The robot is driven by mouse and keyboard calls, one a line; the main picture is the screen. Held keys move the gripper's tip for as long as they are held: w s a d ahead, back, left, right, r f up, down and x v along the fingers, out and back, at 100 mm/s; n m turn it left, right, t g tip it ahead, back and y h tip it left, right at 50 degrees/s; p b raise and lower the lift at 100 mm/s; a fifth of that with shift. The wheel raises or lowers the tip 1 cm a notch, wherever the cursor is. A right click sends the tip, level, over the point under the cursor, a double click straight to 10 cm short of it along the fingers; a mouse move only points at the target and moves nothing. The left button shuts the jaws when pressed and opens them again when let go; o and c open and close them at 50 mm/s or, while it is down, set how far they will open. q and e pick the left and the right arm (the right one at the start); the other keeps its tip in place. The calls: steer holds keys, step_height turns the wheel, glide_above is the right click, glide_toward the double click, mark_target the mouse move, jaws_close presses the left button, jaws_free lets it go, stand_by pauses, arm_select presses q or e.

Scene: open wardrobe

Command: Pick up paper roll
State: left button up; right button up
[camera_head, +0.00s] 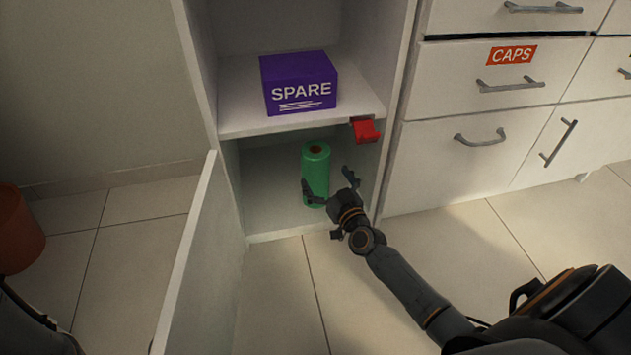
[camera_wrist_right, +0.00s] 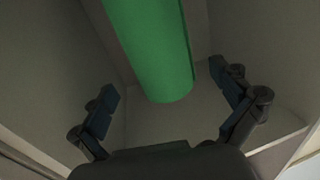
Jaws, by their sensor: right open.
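A green paper roll (camera_head: 316,172) stands upright on the floor of the wardrobe's lower compartment in the head view. It also shows large in the right wrist view (camera_wrist_right: 152,50). My right gripper (camera_head: 330,184) reaches into the lower compartment, its fingers spread open at the front of the roll. In the right wrist view the open fingers (camera_wrist_right: 165,92) are on either side of the roll's near end, with gaps between. One finger overlaps the roll's lower left edge in the head view. I cannot make out my left gripper.
A purple SPARE box (camera_head: 300,83) sits on the shelf (camera_head: 240,119) above the roll. A red piece (camera_head: 366,131) hangs at the shelf's front right edge. The open wardrobe door (camera_head: 197,262) stands left. Drawers (camera_head: 481,75) stand right. An orange-brown bin (camera_head: 20,230) is far left.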

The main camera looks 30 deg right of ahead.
steer(key=w+b, duration=0.1)
steer(key=w, duration=0.1)
steer(key=w+b, duration=0.2)
steer(key=w, duration=0.1)
steer(key=shift+w+d+f, duration=0.15)
steer(key=shift+w+f, duration=0.05)
steer(key=shift+w, duration=0.15)
steer(key=shift+w+r, duration=0.1)
steer(key=shift+w, duration=0.1)
steer(key=c, duration=1.9)
steer(key=shift+r, duration=0.1)
